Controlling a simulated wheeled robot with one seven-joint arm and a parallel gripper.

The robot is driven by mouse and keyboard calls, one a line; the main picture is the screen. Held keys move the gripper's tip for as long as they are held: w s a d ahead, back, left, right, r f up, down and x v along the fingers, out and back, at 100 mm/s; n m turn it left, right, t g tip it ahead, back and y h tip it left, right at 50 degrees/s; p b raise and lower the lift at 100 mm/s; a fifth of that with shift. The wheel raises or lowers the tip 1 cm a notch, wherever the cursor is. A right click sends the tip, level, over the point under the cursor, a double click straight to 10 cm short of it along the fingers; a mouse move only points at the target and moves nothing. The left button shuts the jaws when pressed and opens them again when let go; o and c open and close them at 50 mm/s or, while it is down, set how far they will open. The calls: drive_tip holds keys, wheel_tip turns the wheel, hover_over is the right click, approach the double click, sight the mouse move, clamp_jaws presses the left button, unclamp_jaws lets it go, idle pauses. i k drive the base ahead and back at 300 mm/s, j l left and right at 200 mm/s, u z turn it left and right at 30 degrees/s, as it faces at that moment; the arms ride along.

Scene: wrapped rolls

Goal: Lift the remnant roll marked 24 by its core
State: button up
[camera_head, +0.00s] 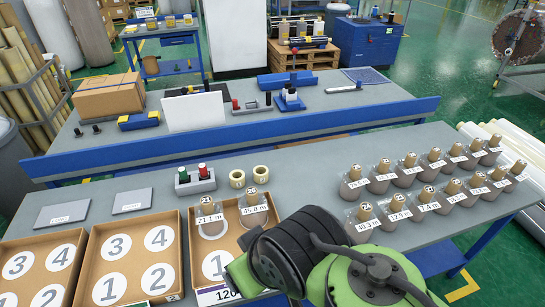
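Several wrapped remnant rolls stand upright in two rows on the right of the near bench, such as a front-row roll (361,224) labelled about 49.3 m and one farther right (426,200) labelled about 7.4 m. Each has a tan core on top and a small tag. Two more rolls stand in a tray: one labelled 21.1 m (209,221) and one 45.8 m (253,210). My green and black arm covers the front middle; my gripper's fingers do not show.
Two cardboard trays (86,278) with numbered circles lie at left; a third tray (190,262) is partly behind my arm. Tape rolls (237,179) and a grey holder (195,183) stand behind. A blue-edged bench (240,131) lies beyond. The bench surface between trays and rolls is clear.

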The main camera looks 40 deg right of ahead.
sight(360, 221)
drive_tip(key=z, duration=0.45)
drive_tip(key=k+l+z, duration=0.1)
drive_tip(key=z, duration=0.35)
drive_tip(key=l+z, duration=0.2)
drive_tip(key=z, duration=0.2)
drive_tip(key=l+z, duration=0.15)
drive_tip(key=z, duration=0.3)
drive_tip(key=i+l+u, duration=0.1)
drive_tip(key=u, duration=0.35)
drive_tip(key=l+u, duration=0.55)
drive_tip(key=u, duration=0.3)
drive_tip(key=l+u, duration=0.25)
drive_tip(key=u, duration=0.15)
drive_tip(key=l+u, duration=0.25)
drive_tip(key=u, duration=0.2)
drive_tip(key=k+j, duration=0.05)
